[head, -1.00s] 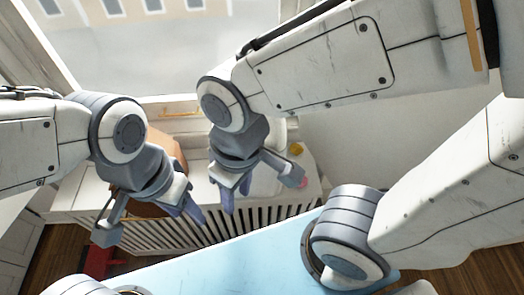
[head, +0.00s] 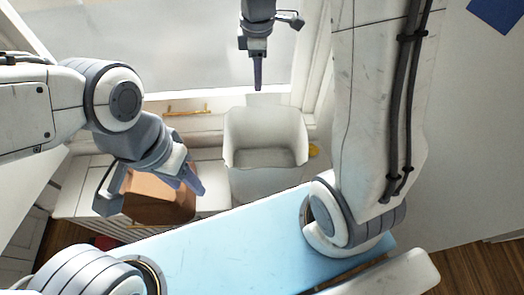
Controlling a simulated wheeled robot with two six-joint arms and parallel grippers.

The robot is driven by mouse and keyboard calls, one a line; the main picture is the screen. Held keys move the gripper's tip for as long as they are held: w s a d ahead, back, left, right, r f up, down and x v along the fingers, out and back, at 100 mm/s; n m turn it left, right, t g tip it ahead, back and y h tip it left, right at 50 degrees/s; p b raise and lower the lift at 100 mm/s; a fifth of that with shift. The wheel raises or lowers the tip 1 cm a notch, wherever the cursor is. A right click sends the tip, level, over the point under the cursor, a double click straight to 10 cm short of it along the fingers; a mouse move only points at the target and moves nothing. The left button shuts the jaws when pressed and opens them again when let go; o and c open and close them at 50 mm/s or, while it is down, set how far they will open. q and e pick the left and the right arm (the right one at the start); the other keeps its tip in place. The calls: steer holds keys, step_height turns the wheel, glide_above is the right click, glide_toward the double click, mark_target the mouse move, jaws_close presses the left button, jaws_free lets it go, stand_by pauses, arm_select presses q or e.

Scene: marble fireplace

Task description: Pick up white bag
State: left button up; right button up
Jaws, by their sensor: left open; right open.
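The white bag (head: 264,180) stands upright on the white cabinet under the window. Its open top faces up and shows a pale grey inside. My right gripper (head: 272,58) is open above and behind the bag, in front of the window, apart from it. My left gripper (head: 150,198) is open to the left of the bag, over a brown object. Its nearer finger is a short way from the bag's left side. Nothing shows between the jaws of either gripper.
The brown object (head: 150,208) sits on the cabinet (head: 70,195) left of the bag. A yellow handle (head: 187,112) is on the window frame behind. A wooden floor (head: 465,262) shows at lower right.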

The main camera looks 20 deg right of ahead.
glide_above(264, 104)
steer(key=f, duration=0.3)
steer(key=f+p, duration=0.1)
steer(key=f, duration=0.1)
steer(key=shift+w+a+f, duration=0.15)
steer(key=shift+w+a, duration=0.05)
steer(key=shift+w, duration=0.05)
steer(key=f, duration=0.1)
steer(key=f+p, duration=0.1)
steer(key=f, duration=0.2)
steer(key=shift+s+d+f+p, duration=0.15)
steer(key=shift+d+f+p, duration=0.1)
steer(key=shift+f+p, duration=0.15)
steer(key=shift+f, duration=0.3)
jaws_close()
stand_by(0.4)
